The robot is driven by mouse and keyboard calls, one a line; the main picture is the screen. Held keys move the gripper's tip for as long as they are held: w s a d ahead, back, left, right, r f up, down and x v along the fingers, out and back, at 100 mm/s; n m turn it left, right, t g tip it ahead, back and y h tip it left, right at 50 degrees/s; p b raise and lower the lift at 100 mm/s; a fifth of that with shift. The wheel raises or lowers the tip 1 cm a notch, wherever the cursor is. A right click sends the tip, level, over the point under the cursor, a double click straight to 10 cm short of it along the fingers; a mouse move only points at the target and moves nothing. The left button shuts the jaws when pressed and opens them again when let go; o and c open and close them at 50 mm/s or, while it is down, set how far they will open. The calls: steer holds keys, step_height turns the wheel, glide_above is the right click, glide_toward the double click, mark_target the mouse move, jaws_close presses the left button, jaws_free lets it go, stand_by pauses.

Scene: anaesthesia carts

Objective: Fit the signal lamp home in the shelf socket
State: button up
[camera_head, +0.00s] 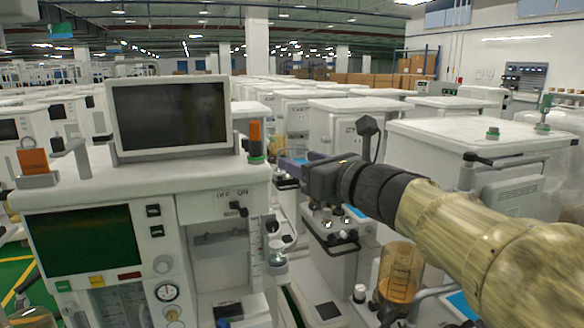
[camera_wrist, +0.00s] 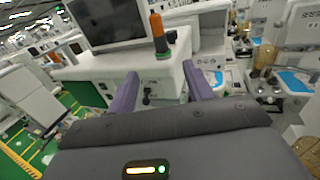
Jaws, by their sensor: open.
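The signal lamp (camera_head: 255,136) has an orange top and a dark lower body. It stands about upright at the right corner of the white cart's top shelf (camera_head: 200,171), beside the monitor. A green piece (camera_head: 257,158) shows at its foot, perhaps the socket; I cannot tell how deep the lamp sits. The lamp also shows in the wrist view (camera_wrist: 158,32), beyond and above the gap between my fingers. My gripper (camera_head: 288,163) is to the right of the lamp and apart from it. Its two purple fingers (camera_wrist: 160,88) are spread, with nothing between them.
The dark monitor (camera_head: 170,115) stands just left of the lamp. A black knob (camera_head: 238,208) juts from the cart front below it. An orange block (camera_head: 33,162) is at the shelf's far left. More white carts (camera_head: 470,145) crowd the right and back.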

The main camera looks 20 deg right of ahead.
steer(key=shift+s, duration=0.15)
stand_by(0.6)
step_height(320, 180, down, 22)
steer(key=w+m+g+h+p, duration=0.2)
steer(key=m+g+h, duration=0.4)
steer(key=m, duration=1.9)
steer(key=s+a+f+m+g, duration=0.2)
steer(key=s+f+m+g, duration=0.2)
steer(key=s+f+m, duration=0.3)
steer(key=s+a+f+m+g, duration=0.3)
steer(key=s+f+m+g, duration=0.1)
steer(key=s+f+m, duration=0.3)
step_height(320, 180, down, 2)
steer(key=shift+s+a+f+m, duration=0.25)
steer(key=shift+s+m, duration=0.15)
steer(key=shift+s, duration=0.15)
